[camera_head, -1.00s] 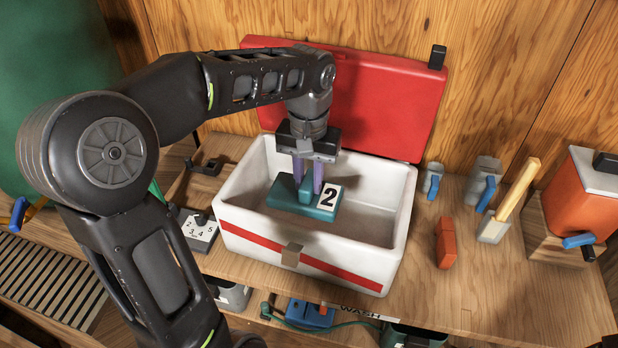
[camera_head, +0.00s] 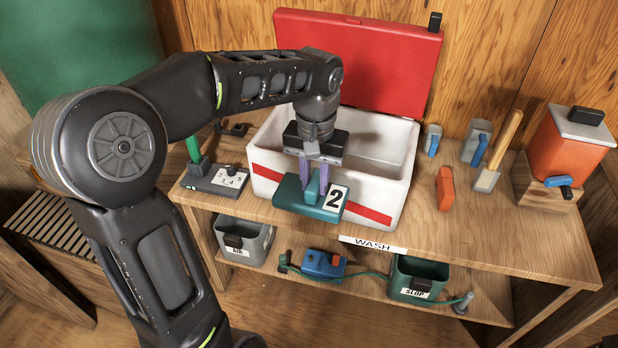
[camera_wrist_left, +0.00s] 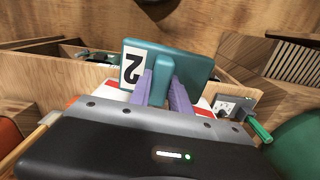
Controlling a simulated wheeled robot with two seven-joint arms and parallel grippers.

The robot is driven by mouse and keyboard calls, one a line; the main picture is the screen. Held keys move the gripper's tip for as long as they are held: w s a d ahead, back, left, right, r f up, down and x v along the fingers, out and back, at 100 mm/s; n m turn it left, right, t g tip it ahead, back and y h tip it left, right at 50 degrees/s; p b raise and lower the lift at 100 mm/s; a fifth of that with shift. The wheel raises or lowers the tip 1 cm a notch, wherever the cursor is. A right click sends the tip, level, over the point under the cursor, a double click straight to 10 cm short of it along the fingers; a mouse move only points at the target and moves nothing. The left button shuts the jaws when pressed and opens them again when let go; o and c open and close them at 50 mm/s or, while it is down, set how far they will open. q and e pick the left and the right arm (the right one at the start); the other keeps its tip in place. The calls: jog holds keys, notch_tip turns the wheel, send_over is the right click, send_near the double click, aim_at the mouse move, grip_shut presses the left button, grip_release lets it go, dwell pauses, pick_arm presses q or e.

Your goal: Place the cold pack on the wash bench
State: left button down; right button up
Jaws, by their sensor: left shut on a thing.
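The teal cold pack (camera_head: 293,200) carries a white label with a 2. My left gripper (camera_head: 314,182) is shut on its raised handle and holds it in front of the cool box's front wall, seemingly in the air. In the left wrist view the pack (camera_wrist_left: 196,62) sits between the purple fingers of my left gripper (camera_wrist_left: 163,82). The wash bench (camera_head: 480,228) is the wooden bench with a WASH label (camera_head: 372,244) on its front edge. The white cool box (camera_head: 392,192) stands on it with its red lid (camera_head: 365,62) open. My right gripper is not in view.
An orange block (camera_head: 444,188), a scraper (camera_head: 498,155) and an orange tank (camera_head: 568,148) stand right of the box. A numbered dark device (camera_head: 222,181) is left of it. Bins and a blue pump (camera_head: 323,264) are on the lower shelf. The bench's front right is clear.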

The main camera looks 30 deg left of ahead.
aim_at(329, 188)
pick_arm(q)
jog(key=w, duration=0.1)
jog(key=w+d+f, duration=0.1)
jog(key=w+f, duration=0.1)
jog(key=shift+d+m, duration=0.3)
jog(key=w+d+f+m, duration=0.3)
jog(key=w+d+f, duration=0.4)
jog(key=w+d, duration=0.15)
notch_tip(329, 188, down, 6)
jog(key=s+b, duration=0.1)
jog(key=b, duration=0.5)
jog(key=shift+b, duration=0.35)
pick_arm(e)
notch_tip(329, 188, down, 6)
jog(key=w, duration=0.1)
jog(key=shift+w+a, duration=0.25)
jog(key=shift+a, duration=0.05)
pick_arm(q)
jog(key=shift+s, duration=0.1)
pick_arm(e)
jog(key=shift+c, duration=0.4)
